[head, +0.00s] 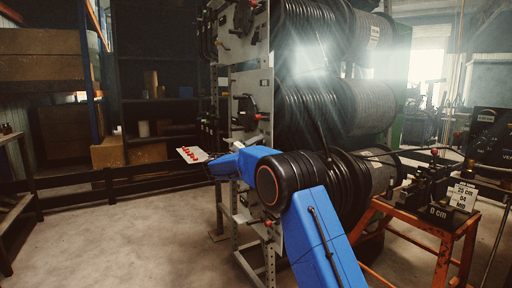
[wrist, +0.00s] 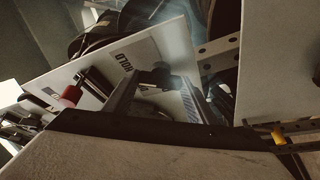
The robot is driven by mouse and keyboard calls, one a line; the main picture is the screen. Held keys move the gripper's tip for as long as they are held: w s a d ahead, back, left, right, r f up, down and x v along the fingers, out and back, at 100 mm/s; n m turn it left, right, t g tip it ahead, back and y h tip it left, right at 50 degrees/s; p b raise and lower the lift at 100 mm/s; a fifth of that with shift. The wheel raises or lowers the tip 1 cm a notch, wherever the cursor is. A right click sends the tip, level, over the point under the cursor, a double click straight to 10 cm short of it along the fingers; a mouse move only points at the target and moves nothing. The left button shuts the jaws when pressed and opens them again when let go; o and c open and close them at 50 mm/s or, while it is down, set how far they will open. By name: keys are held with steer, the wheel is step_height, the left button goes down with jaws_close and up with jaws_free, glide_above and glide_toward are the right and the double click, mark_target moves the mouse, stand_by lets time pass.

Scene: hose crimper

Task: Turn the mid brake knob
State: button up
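The hose reel rack's pale side panel (head: 262,88) faces left in the head view, and a dark knob (head: 244,112) sits on it beside the middle reel (head: 318,108). My blue arm crosses in front of the lower part of the panel, and my gripper's fingertips cannot be made out there. In the wrist view my gripper (wrist: 178,82) shows two dark fingers spread apart. A white plate (wrist: 150,45) marked "HOLD" lies beyond them. A dark knob-like shape (wrist: 158,77) shows between the fingers; whether they touch it is unclear.
A red-tipped handle (wrist: 71,95) sticks out left of the fingers in the wrist view. Upper and lower reels flank the middle one. An orange stand (head: 432,232) with a dark device is at the right. The concrete floor at the left is clear.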

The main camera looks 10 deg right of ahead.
steer(key=shift+n, duration=0.4)
steer(key=n+y, duration=0.1)
steer(key=n, duration=0.1)
steer(key=n+y, duration=0.1)
steer(key=n, duration=0.2)
steer(key=shift+r+g, duration=0.15)
steer(key=shift+g, duration=0.25)
steer(key=n+g, duration=0.1)
steer(key=n, duration=0.1)
steer(key=n+y, duration=0.1)
steer(key=n, duration=0.2)
steer(key=shift+r+g, duration=0.15)
steer(key=shift+g, duration=0.25)
steer(key=shift+y, duration=0.3)
steer(key=o, duration=1.1)
steer(key=shift+c, duration=0.2)
steer(key=v, duration=1.7)
steer(key=shift+a, duration=0.25)
steer(key=shift+s+r, duration=0.1)
